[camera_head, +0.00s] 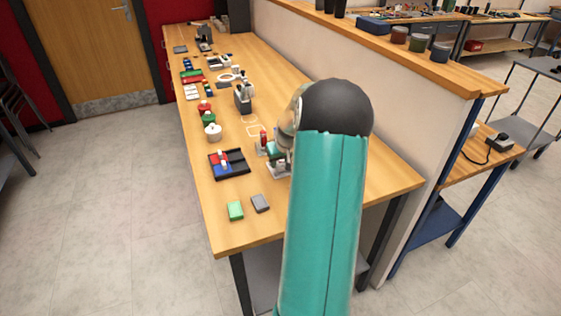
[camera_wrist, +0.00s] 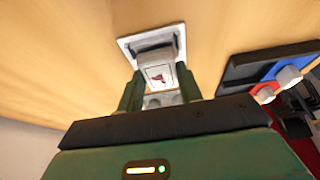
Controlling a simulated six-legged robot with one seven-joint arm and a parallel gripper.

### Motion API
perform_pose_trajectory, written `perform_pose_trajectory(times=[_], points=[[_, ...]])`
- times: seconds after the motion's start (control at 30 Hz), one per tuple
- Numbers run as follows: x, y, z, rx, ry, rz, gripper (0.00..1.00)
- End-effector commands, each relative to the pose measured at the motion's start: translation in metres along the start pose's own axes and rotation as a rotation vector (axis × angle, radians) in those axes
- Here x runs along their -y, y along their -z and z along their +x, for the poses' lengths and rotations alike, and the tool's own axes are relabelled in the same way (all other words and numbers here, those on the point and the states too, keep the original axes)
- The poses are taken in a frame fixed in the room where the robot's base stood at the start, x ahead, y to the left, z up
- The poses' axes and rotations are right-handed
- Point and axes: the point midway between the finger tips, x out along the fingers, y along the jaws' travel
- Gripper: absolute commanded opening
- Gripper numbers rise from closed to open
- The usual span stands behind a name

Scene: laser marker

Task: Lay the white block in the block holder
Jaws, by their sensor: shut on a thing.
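Just beyond the block in the wrist view is the block holder (camera_wrist: 127,44), a pale square frame with a grey recess. The block overlaps the frame's near side; I cannot tell whether it touches the holder or hangs above it. In the head view my arm hides most of the gripper, the block does not show clearly, and a pale plate (camera_head: 279,171) shows beside the arm.
A black tray (camera_head: 240,171) with blue, red and white pieces lies left of the gripper; it is at the right in the wrist view (camera_wrist: 232,77). A green block (camera_head: 235,211) and a grey block (camera_head: 260,203) lie near the table's front edge. Several other items line the table behind.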

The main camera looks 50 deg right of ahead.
Motion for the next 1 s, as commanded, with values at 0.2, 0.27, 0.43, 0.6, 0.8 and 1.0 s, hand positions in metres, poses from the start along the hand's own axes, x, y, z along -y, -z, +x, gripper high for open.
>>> perform_pose_trajectory(times=[0.2,0.27,0.43,0.6,0.8,1.0], points=[[0.000,0.000,0.001,-0.002,-0.001,0.000,0.10],[0.000,0.000,0.002,-0.002,-0.001,0.000,0.10],[0.000,-0.002,0.006,-0.002,-0.001,0.001,0.10],[0.000,-0.002,0.006,-0.002,-0.001,0.001,0.57],[0.000,-0.002,0.006,-0.002,-0.001,0.001,0.57],[-0.001,0.001,-0.005,-0.003,-0.002,0.001,0.57]])
